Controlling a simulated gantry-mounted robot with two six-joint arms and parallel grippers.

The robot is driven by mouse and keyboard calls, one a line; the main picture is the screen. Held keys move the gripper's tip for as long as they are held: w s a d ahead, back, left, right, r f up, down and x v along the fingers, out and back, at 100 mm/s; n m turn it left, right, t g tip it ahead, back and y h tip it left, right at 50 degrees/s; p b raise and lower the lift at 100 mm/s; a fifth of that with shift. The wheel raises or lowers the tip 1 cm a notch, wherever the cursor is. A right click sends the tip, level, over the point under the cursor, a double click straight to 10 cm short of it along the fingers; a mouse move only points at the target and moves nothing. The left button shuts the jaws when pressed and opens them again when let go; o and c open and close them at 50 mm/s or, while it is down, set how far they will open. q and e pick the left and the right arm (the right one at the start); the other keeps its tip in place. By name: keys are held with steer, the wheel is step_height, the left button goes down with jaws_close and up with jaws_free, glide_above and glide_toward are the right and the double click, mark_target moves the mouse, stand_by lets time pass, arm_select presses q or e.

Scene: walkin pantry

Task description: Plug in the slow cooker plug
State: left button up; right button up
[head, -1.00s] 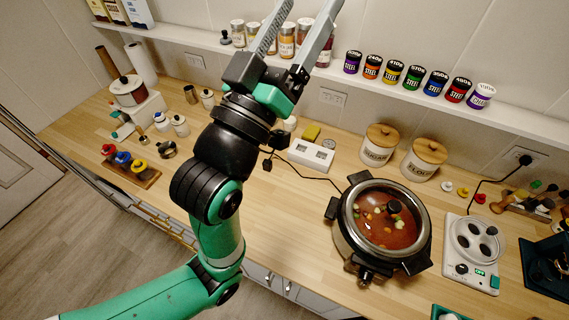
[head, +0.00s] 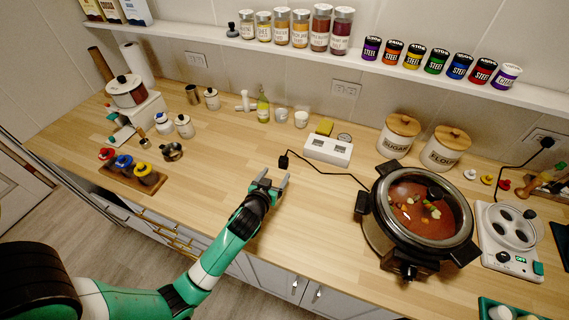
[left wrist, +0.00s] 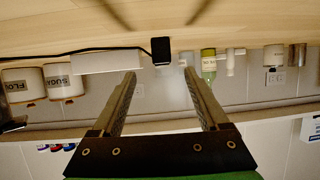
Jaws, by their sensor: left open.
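The slow cooker (head: 418,215) stands at the right of the counter with its glass lid on and food inside. Its black cord runs left to the black plug (head: 283,161), which lies loose on the wood. In the left wrist view the plug (left wrist: 160,50) shows just beyond and between the fingertips. My left gripper (head: 270,178) is open and empty, low over the counter, a little in front of the plug and apart from it. A wall outlet (head: 346,88) is on the wall behind, and another outlet (head: 196,60) is farther left. My right gripper is not in view.
Sugar (head: 398,136) and flour canisters (head: 445,149) stand behind the cooker. A green bottle (head: 263,109) and cups stand behind the plug.

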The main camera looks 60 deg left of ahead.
mark_target(282, 162)
arm_select(q)
steer(key=shift+r+x, duration=0.2)
steer(key=shift+x, duration=4.2)
steer(key=shift+s+a, duration=0.1)
jaws_close()
